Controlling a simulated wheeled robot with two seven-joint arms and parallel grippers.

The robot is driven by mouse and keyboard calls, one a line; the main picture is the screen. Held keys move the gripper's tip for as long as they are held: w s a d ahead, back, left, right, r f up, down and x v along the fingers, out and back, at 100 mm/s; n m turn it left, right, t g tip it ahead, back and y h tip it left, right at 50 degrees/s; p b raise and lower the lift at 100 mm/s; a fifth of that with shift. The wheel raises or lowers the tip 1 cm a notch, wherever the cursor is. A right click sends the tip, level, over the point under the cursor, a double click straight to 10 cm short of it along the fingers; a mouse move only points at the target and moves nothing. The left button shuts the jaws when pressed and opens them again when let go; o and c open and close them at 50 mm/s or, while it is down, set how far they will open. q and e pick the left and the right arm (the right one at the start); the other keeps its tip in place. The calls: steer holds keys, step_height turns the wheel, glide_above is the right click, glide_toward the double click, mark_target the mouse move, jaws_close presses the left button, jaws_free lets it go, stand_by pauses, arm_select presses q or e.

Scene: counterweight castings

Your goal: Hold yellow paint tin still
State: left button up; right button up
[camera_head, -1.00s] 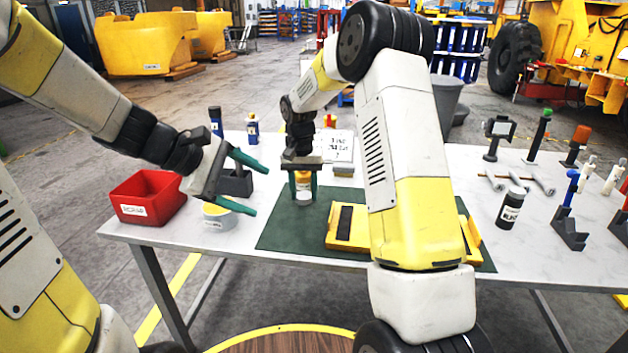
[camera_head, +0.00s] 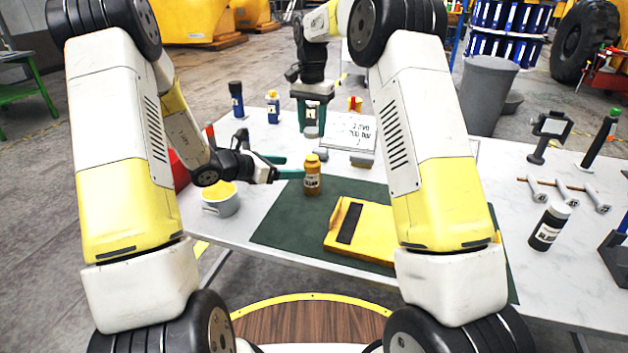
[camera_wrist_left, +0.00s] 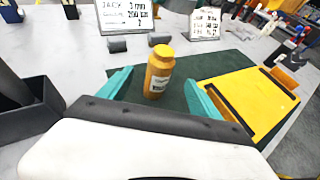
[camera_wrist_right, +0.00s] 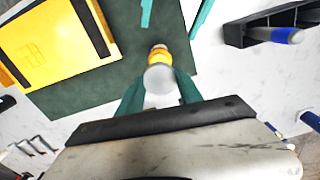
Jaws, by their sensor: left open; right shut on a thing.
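The yellow paint tin (camera_head: 312,178) is an ochre jar with a narrower neck and pale label, standing upright on the green mat. My left gripper (camera_head: 291,167) is open beside it, fingers towards it. In the left wrist view the tin (camera_wrist_left: 159,72) stands between the open fingers, with gaps on both sides. My right gripper (camera_head: 312,116) is shut on a pale round piece (camera_wrist_right: 160,78), perhaps a lid, above and behind the tin. In the right wrist view this piece partly hides the tin (camera_wrist_right: 158,55).
A grey can with a yellow top (camera_head: 221,199) stands left of the mat (camera_head: 280,226). A yellow tray (camera_head: 370,228) lies right of the tin. A written card (camera_head: 350,132) stands behind. A black bottle (camera_head: 549,227) is far right. Mat around the tin is bare.

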mark_target(317, 167)
arm_select(q)
steer(key=shift+w+d, duration=0.1)
steer(key=shift+d, duration=0.05)
steer(key=x, duration=1.1)
steer(key=shift+w+d+f, duration=0.15)
steer(key=shift+w+f, duration=0.05)
steer(key=shift+f, duration=0.1)
jaws_close()
